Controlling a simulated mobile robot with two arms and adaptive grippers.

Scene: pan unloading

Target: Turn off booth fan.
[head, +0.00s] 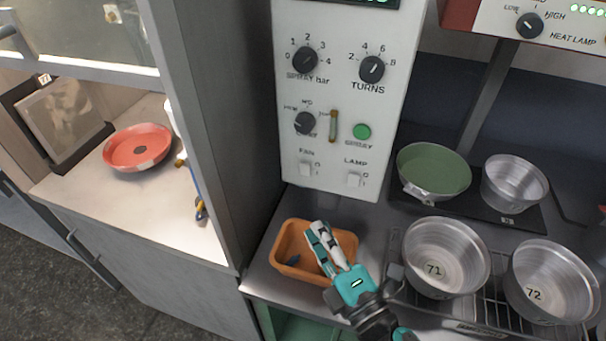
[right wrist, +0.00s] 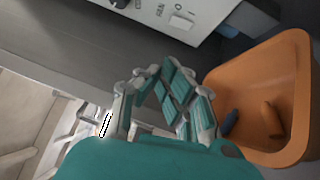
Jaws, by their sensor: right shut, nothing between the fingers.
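The white control panel (head: 338,120) stands upright with its dials, a green button and two small white switches. The fan switch (head: 306,169) is at the lower left of the panel, under the label FAN. My right gripper (head: 319,231) is shut and empty, below the fan switch and over the orange bin, apart from the panel. Whether the fan switch is on or off is too small to tell. My left gripper is out of view.
The orange bin (head: 282,241) holds small dark and orange items. The lamp switch (head: 355,179) is right of the fan switch. Metal pans 71 (head: 447,235) and 72 (head: 578,270) stand on a rack at right. The lit booth (head: 95,190) at left holds a red pan (head: 152,138).

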